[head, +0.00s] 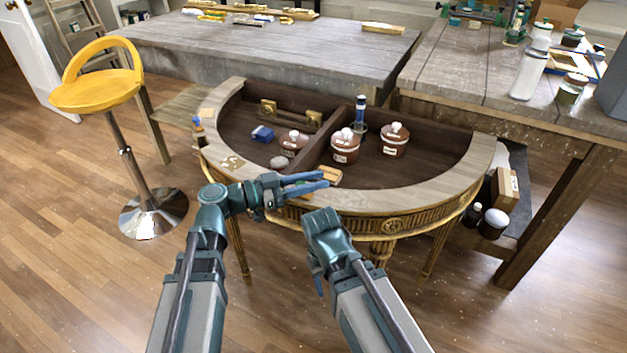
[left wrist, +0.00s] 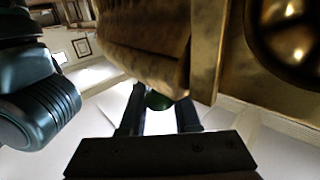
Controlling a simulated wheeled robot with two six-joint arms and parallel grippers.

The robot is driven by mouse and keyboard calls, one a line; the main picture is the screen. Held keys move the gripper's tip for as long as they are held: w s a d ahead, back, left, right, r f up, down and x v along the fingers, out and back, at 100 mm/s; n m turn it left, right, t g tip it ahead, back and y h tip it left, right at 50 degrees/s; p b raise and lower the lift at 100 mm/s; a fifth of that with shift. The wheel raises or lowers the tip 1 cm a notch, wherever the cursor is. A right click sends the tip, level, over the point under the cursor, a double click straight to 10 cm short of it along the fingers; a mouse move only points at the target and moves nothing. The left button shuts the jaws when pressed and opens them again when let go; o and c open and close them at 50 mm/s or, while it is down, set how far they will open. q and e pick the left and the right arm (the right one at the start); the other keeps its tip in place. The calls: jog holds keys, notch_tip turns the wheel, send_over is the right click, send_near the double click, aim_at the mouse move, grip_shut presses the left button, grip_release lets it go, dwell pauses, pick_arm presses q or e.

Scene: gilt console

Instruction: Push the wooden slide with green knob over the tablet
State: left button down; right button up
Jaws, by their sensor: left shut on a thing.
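My left gripper (head: 308,184) is at the front rim of the half-round gilt console (head: 395,200). In the left wrist view, a dark green knob (left wrist: 158,101) sits between its two fingers, which are shut on it. A small yellow wooden piece (head: 331,175) shows just behind the fingertips; it may be part of the wooden slide, most of which I cannot make out. A pale patch with brown marks (head: 231,162) lies on the rim at left; I cannot tell whether it is the tablet. My right gripper (head: 319,284) hangs low in front of the console, its fingers unclear.
Inside the console stand several brown lidded pots (head: 345,147), a blue block (head: 262,133), a grey stone (head: 280,162) and a blue-topped tube (head: 360,113). A dark divider splits the inside. A yellow stool (head: 97,88) stands left. Workbenches (head: 260,45) lie behind and right.

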aim_at(287, 172)
dwell(0.8)
pick_arm(q)
jog(key=w+a, duration=0.1)
jog(key=a, duration=0.1)
jog(key=w+a, duration=0.1)
jog(key=a, duration=0.1)
jog(key=w+a, duration=0.1)
jog(key=shift+w+a, duration=0.15)
jog(key=shift+a, duration=0.25)
jog(key=c, duration=0.6)
grip_release()
jog(key=shift+a, duration=0.1)
jog(key=v, duration=1.4)
